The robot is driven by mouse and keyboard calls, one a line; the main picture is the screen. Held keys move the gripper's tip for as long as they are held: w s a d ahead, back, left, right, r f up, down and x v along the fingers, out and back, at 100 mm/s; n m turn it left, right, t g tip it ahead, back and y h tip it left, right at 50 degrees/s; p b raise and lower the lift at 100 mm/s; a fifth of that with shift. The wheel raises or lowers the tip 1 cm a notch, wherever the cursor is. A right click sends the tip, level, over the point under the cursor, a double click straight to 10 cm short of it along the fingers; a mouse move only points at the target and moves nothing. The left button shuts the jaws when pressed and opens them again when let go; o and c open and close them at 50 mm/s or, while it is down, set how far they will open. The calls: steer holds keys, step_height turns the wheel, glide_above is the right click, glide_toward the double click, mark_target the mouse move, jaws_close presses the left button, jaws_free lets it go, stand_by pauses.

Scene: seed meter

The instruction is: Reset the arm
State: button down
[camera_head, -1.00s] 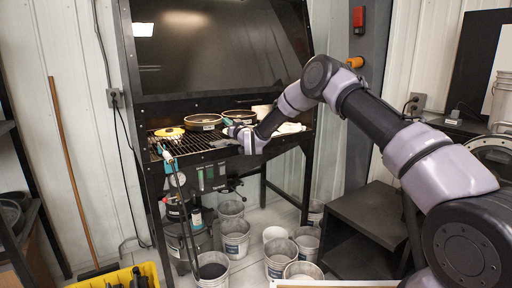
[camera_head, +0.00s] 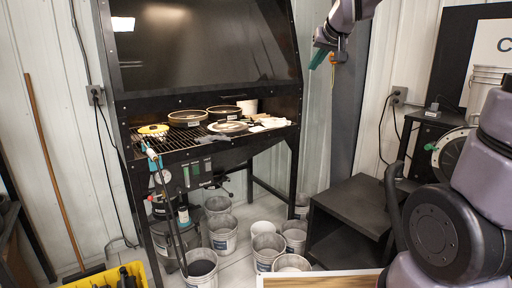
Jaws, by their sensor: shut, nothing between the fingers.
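My arm is raised and folded up at the right side of the head view. Its end, my gripper (camera_head: 322,54), hangs near the top of the picture in front of the grey post, with a teal part showing at its tip. It is shut and empty, well clear of the black bench (camera_head: 240,149). The upper part of the arm runs out of the picture.
On the bench grate stand several round pans (camera_head: 187,117) and a yellow ring-shaped item (camera_head: 153,130). Several buckets (camera_head: 222,235) stand on the floor below. A black shelf unit (camera_head: 357,212) is to the right. A yellow crate (camera_head: 148,272) is at bottom left.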

steer(key=s+d+f+m+g, duration=0.1)
steer(key=s+d+f, duration=0.1)
steer(key=s, duration=0.6)
steer(key=s+d+f+m+g, duration=0.1)
steer(key=s+d+f, duration=0.1)
steer(key=s, duration=0.6)
steer(key=s+d+f+m+g, duration=0.1)
steer(key=s+d+m, duration=0.1)
steer(key=s, duration=0.7)
steer(key=shift+d+f, duration=0.4)
steer(key=shift+d, duration=0.25)
